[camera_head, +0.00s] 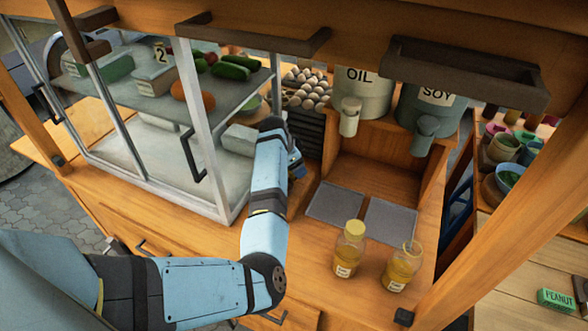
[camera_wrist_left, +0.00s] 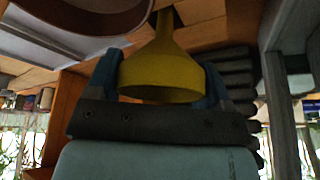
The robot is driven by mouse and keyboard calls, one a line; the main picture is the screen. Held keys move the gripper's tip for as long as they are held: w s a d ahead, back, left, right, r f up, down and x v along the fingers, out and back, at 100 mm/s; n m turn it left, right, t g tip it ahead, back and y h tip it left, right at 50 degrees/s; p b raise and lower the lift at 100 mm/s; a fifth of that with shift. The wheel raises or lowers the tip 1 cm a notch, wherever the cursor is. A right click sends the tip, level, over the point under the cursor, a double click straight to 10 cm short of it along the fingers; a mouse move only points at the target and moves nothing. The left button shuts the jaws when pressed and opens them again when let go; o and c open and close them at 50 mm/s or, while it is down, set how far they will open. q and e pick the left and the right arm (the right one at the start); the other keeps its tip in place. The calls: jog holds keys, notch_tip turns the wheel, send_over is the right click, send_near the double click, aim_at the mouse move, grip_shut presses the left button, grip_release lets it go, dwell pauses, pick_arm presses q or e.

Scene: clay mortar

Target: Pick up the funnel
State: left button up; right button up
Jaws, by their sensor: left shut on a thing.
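The yellow funnel (camera_wrist_left: 160,76) shows in the left wrist view, with its wide mouth toward the camera and its narrow spout at the top of the picture. My left gripper (camera_wrist_left: 161,68) is shut on it, one blue finger on each side. In the head view my left arm reaches over the cart counter, and its wrist hides the funnel and most of the gripper. My right gripper is in neither view.
A glass display case (camera_head: 200,140) stands close left of my arm. An oil dispenser (camera_head: 362,95) and a soy dispenser (camera_head: 428,105) are at the back right. Two bottles of yellow liquid (camera_head: 349,252) (camera_head: 402,266) stand on the front right counter, by grey mats (camera_head: 335,203).

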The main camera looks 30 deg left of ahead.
pick_arm(q)
notch_tip(320, 180, up, 22)
jog(key=p, duration=0.5)
dwell(0.7)
jog(key=shift+r, duration=0.1)
